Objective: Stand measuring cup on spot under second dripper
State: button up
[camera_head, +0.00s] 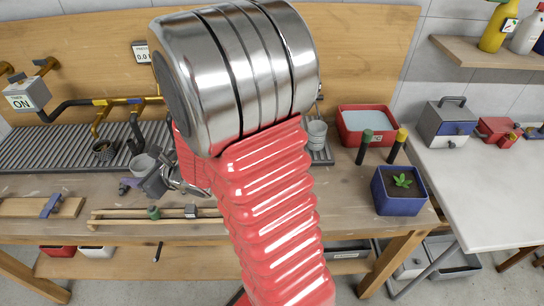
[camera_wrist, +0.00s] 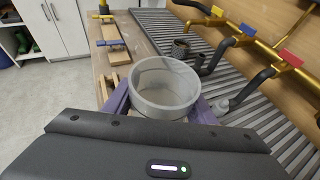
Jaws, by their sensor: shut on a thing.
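The measuring cup (camera_wrist: 165,88) is a pale, translucent round cup, upright between the purple fingers of my gripper (camera_wrist: 162,108). My gripper is shut on it. In the head view the cup (camera_head: 146,164) shows at the front edge of the slatted rack, beside my wrist; my arm hides part of this area. A dark mesh cup (camera_wrist: 180,50) stands on the rack by the farther hose ends, beyond the held cup.
The slatted rack (camera_head: 40,148) runs along the wooden backboard. A pale small object (camera_wrist: 220,106) is right of the cup in the wrist view. A grey bucket (camera_head: 316,134), a red basin (camera_head: 385,125) and a blue planter (camera_head: 401,196) stand right. Wooden rails (camera_head: 115,222) lie in front.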

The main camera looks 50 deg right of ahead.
jog(key=s+d+f+m+h, duration=0.2)
jog(key=s+d, duration=0.5)
jog(key=d, duration=0.4)
jog(key=s+d+f+m+h, duration=0.2)
jog(key=s+d, duration=0.5)
jog(key=d, duration=0.4)
jog(key=s+d+f+m+h, duration=0.2)
jog(key=s+d, duration=0.5)
jog(key=d, duration=0.5)
jog(key=shift+s+d+f+m+h, duration=0.15)
jog(key=shift+f+m+h, duration=0.25)
jog(key=shift+f+h, duration=0.4)
jog(key=shift+d, duration=0.1)
jog(key=shift+w+d+f, duration=0.2)
jog(key=shift+w+d, duration=0.6)
jog(key=shift+d, duration=0.05)
jog(key=shift+w+d+f, duration=0.15)
jog(key=shift+w+d, duration=0.65)
jog(key=shift+w+d+f, duration=0.2)
jog(key=shift+w+d, duration=0.6)
jog(key=shift+d, duration=0.05)
jog(key=shift+w+d+f, duration=0.15)
jog(key=shift+w+d, duration=1)
jog(key=shift+d, duration=0.15)
jog(key=shift+w+d+f, duration=0.15)
jog(key=shift+w+d, duration=0.95)
jog(key=shift+d, duration=0.2)
jog(key=shift+f, duration=0.2)
